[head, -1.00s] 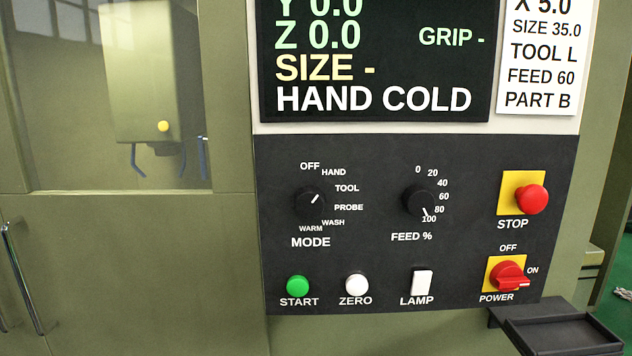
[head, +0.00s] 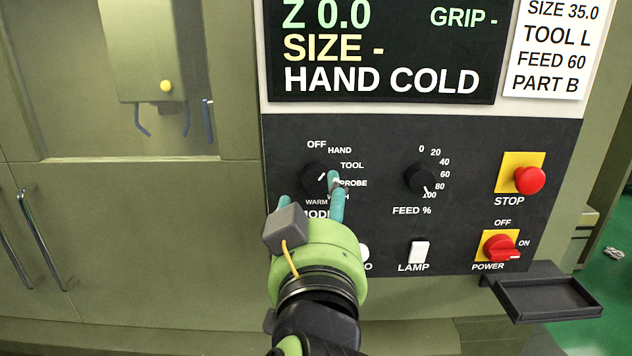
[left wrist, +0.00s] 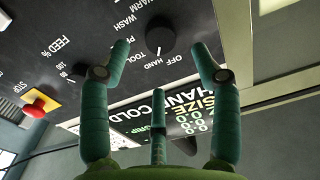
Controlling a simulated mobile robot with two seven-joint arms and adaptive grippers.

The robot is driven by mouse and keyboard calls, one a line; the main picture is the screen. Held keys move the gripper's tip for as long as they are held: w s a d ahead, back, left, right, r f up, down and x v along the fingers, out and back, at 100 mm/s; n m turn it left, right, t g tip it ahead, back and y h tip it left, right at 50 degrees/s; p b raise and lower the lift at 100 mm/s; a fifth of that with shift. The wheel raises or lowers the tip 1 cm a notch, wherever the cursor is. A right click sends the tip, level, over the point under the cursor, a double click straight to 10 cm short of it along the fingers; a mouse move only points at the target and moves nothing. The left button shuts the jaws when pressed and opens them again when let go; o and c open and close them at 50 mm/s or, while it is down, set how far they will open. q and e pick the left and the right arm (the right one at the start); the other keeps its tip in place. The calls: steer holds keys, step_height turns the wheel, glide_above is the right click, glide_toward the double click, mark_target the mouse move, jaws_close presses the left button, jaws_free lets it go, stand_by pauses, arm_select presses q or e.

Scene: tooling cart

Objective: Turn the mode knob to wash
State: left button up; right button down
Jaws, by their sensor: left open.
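The black mode knob (head: 315,178) is on the dark control panel, its white mark pointing up and right, toward the HAND side. The WASH label at the lower right is partly hidden by my finger. My left gripper (head: 310,188) is open, with teal fingertips in front of the knob's lower left and right sides. In the left wrist view the knob (left wrist: 160,33) shows beyond and between the spread fingertips of the gripper (left wrist: 163,46). I cannot tell if a finger touches it. My right gripper is not in view.
The feed knob (head: 419,178) is right of the mode knob. The red stop button (head: 529,180) and power switch (head: 501,248) are farther right. The white lamp switch (head: 420,251) is below. The screen (head: 385,60) reads HAND COLD. A black tray (head: 548,297) juts out at lower right.

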mark_target(316, 185)
arm_select(q)
steer(key=w+p, duration=0.2)
steer(key=w, duration=0.3)
steer(key=shift+w, duration=0.15)
steer(key=shift+w+f+p, duration=0.1)
steer(key=shift+w+p, duration=0.25)
steer(key=c, duration=1.1)
